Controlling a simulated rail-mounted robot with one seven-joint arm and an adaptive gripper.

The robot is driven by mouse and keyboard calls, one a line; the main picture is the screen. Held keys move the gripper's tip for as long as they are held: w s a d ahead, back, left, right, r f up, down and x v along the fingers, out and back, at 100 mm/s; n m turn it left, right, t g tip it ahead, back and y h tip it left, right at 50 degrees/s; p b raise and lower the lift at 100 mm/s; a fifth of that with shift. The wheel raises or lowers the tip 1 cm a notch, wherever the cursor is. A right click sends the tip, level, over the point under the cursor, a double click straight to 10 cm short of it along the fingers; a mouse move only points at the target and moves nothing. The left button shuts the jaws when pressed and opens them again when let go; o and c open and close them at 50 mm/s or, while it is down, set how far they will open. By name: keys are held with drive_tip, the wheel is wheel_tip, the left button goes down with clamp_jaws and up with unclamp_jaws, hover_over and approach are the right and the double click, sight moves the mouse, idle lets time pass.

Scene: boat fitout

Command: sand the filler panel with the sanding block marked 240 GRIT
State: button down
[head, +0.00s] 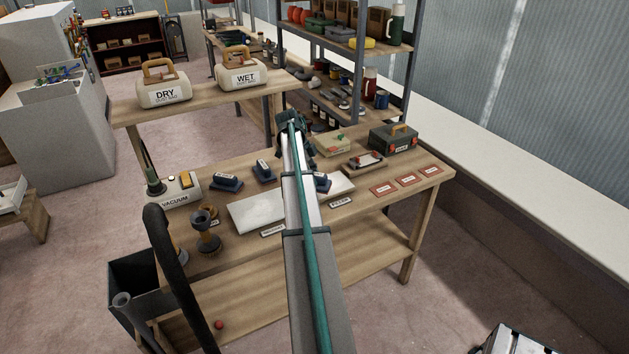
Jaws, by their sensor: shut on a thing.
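My gripper (311,160) is mostly hidden behind my own forearm; only dark parts show at its right side. It is shut on a dark blue sanding block (322,183), which shows just right of the arm, over the right pale panel (341,188). Contact with that panel cannot be told, and the block's grit mark is not readable. A larger pale panel (252,211) lies left of the arm. Both panels have small labels at their front edges, too small to read. Two other dark blue blocks, a left one (227,183) and a middle one (264,171), sit on the bench.
The wooden bench (425,180) also holds a vacuum unit (174,192), a dark tool (206,232), a toolbox (393,140), a tray (364,161) and several red-brown cards (406,180). DRY (165,95) and WET (244,78) dust bag boxes stand on the raised shelf. A black hose (170,260) rises at front left.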

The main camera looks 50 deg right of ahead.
drive_tip(key=shift+r+p, duration=0.65)
drive_tip(key=shift+r, duration=1.55)
